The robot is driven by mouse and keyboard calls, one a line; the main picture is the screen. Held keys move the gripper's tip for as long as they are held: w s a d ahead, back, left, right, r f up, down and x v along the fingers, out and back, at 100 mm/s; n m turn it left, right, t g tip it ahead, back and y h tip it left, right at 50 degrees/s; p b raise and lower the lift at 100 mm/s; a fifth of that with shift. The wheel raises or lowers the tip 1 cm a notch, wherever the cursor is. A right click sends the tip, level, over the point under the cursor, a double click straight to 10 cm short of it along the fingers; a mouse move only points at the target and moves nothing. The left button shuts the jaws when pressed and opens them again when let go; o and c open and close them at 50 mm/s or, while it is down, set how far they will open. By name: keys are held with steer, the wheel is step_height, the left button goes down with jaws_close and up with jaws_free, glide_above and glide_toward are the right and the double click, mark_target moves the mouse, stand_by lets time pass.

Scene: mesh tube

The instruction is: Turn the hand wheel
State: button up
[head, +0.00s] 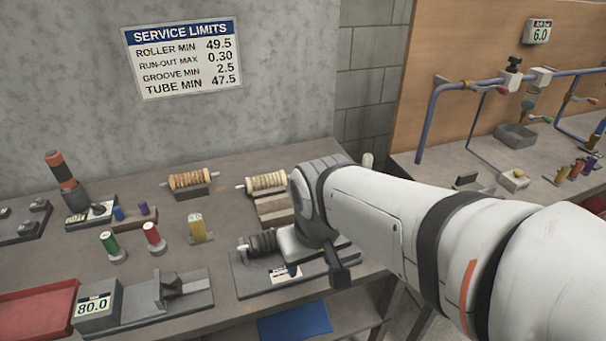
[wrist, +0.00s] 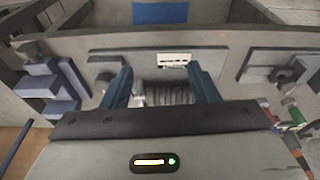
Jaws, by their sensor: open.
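My gripper (wrist: 160,72) is open, its two dark blue fingers apart in the wrist view. A grey ridged roller (wrist: 170,92) shows in the space between them; I cannot tell whether they touch it. The roller (head: 259,243) also shows in the head view, on a grey fixture (head: 262,284) with a white label, at the bench's front edge. My arm covers the fixture's right part there.
A gauge stand (head: 95,303) reading 80.0 and a red tray (head: 38,315) stand left of the fixture. Green (head: 109,243) and red (head: 152,237) spools stand behind the stand. Two ribbed rollers on blocks lie farther back. A blue sheet (head: 295,321) lies below the bench edge.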

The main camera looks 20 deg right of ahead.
steer(key=shift+o, duration=0.3)
steer(key=w+d+r+n+g+p, duration=0.1)
steer(key=w+d+n+p, duration=0.4)
steer(key=n, duration=0.5)
steer(key=shift+w+r+p, duration=0.5)
steer(key=shift+w+r, duration=0.1)
steer(key=shift+w, duration=0.35)
steer(key=w+d+n+p, duration=0.1)
steer(key=d+n, duration=0.1)
steer(key=n, duration=0.1)
steer(key=w+d+f+n+g+p, duration=0.1)
steer(key=d+n+p, duration=0.1)
steer(key=n, duration=0.1)
steer(key=w+d+n+p, duration=0.1)
steer(key=w+n, duration=0.1)
steer(key=n, duration=0.1)
steer(key=shift+d+f, duration=0.35)
steer(key=shift+d, duration=0.05)
steer(key=shift+w+d+f+n+g+p, duration=0.2)
steer(key=shift+d+f+n+g+p, duration=0.15)
steer(key=shift+n, duration=0.25)
steer(key=shift+f+p, duration=0.55)
steer(key=shift+f, duration=3.35)
steer(key=shift+c, duration=0.6)
